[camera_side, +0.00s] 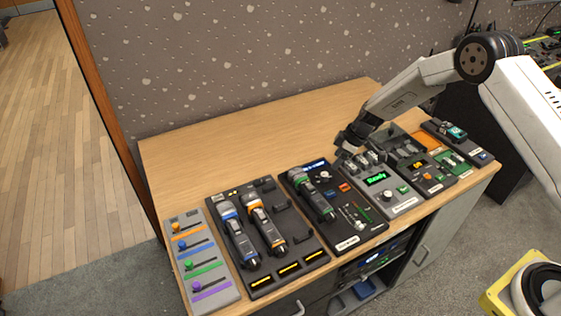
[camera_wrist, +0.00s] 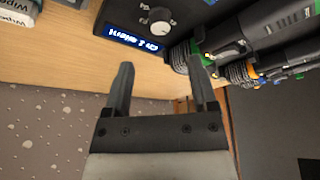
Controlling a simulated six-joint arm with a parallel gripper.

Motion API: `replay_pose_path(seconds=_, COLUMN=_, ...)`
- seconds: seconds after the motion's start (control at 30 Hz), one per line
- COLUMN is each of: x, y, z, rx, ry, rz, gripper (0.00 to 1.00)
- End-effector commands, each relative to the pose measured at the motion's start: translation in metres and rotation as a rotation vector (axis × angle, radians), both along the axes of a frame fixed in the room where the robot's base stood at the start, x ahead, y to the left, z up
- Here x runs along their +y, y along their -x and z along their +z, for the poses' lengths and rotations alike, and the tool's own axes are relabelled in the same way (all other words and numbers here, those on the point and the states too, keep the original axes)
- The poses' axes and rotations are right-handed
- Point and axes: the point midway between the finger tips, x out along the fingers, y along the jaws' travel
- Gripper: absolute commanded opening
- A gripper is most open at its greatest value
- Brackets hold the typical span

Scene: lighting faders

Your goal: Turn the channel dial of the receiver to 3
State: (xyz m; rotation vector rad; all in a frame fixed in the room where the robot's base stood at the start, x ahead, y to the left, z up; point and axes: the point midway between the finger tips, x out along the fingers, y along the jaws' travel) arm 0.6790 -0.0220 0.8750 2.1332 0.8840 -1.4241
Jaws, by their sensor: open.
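The receiver is a black panel (camera_side: 350,218) in the middle of the row in the side view, with a small blue lit display (camera_side: 314,165) near its back edge. The channel dial (camera_side: 325,174) is a small light round knob by that display. My gripper (camera_wrist: 163,75) is open and empty, apart from the dial. In the side view my gripper (camera_side: 350,147) is right of the receiver's back end.
A green-banded microphone (camera_side: 315,195) lies on the receiver beside the dial. To the left are a black microphone tray (camera_side: 285,262) and a grey fader panel (camera_side: 215,262). A grey panel with a green display (camera_side: 376,179) stands to the right. The desk behind (camera_side: 240,150) is clear.

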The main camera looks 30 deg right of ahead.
Motion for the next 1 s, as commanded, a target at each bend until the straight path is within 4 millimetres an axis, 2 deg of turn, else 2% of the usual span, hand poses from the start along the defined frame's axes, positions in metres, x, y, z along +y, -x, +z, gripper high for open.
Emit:
replay_pose_path(seconds=0.27, x=0.004, y=-0.003, z=-0.011, rx=0.002, ry=0.0, rz=-0.001, gripper=0.74)
replay_pose_path(seconds=0.7, x=0.016, y=-0.015, z=-0.053, rx=0.001, ry=0.0, rz=-0.001, gripper=0.74)
replay_pose_path(seconds=1.0, x=0.021, y=-0.02, z=-0.069, rx=0.0, ry=0.001, rz=-0.001, gripper=0.74)
